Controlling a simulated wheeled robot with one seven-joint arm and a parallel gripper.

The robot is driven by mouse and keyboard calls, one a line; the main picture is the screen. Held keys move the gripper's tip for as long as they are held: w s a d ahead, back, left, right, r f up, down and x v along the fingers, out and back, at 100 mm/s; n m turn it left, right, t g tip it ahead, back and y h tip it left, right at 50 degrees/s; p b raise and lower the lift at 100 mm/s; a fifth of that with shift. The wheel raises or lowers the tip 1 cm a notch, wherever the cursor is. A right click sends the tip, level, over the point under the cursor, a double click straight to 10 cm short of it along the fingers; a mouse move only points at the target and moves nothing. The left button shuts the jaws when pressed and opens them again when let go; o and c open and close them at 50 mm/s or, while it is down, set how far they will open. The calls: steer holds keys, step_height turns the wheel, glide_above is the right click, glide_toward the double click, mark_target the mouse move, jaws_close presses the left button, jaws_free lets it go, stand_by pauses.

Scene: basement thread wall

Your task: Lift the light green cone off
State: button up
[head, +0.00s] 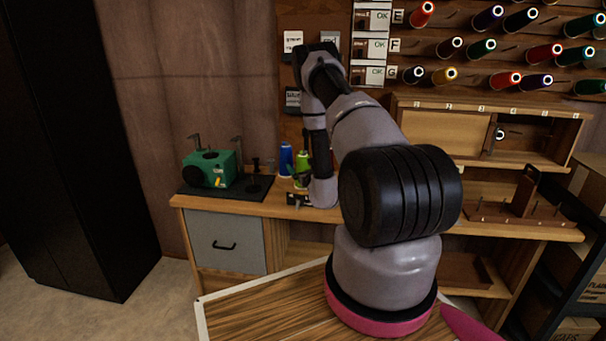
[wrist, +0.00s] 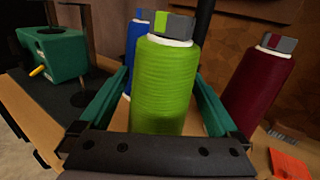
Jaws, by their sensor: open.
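My gripper (wrist: 160,98) is open, with one green finger on each side of the cone. I cannot tell whether either finger touches it. In the head view the light green cone (head: 302,161) stands on the wooden bench beside the blue cone (head: 286,158), and my gripper (head: 298,180) is low at it, partly hidden by my arm. The cone's base is hidden behind the gripper body in the wrist view.
The blue cone (wrist: 132,48) is close behind on the left, and a dark red cone (wrist: 262,82) stands close on the right. A green machine (head: 210,168) sits on a black mat at the left. An orange-red tag (wrist: 288,164) lies at lower right.

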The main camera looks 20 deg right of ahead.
mark_target(302, 151)
steer(key=shift+w, duration=0.2)
jaws_close()
steer(key=shift+r, duration=0.15)
step_height(302, 151, up, 6)
steer(key=shift+r, duration=0.1)
steer(key=s+a, duration=0.1)
steer(key=s, duration=1.7)
steer(key=shift+a+r, duration=0.15)
steer(key=shift+r, duration=0.1)
